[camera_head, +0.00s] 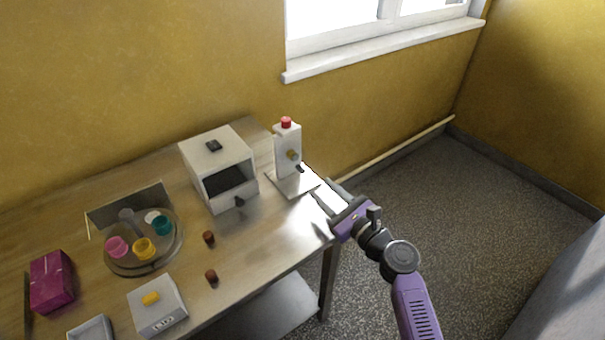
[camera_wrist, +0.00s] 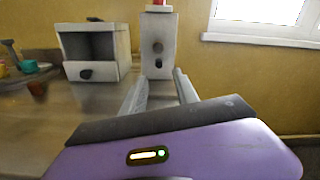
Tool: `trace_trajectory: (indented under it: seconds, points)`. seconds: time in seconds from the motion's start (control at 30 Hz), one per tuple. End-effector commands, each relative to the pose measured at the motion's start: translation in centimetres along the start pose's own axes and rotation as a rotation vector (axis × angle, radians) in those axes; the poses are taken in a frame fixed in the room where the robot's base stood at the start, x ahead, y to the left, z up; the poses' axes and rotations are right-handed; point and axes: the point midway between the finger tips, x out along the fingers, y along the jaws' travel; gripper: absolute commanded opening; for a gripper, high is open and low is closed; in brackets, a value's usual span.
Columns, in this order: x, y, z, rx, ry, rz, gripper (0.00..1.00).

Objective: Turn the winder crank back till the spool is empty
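The winder is a white upright post (camera_head: 287,146) on a flat plate at the table's right end, with a red cap (camera_head: 286,122) on top. I cannot tell how much the spool holds.
A white open-fronted box (camera_head: 213,152) with a dark interior and front knob stands left of the winder. The table's front right is clear.

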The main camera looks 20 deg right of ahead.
Motion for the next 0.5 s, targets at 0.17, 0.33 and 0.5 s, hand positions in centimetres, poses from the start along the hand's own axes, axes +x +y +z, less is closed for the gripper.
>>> trace_trajectory:
  seconds: [0.17,0.33,0.5]
  points:
    - [2.1,0.1,0.1,0.001,-0.001,0.003,0.36]
    - [4.8,0.1,0.1,-0.001,-0.001,0.004,0.36]
    - [6.8,0.1,0.1,-0.002,0.000,0.003,0.36]
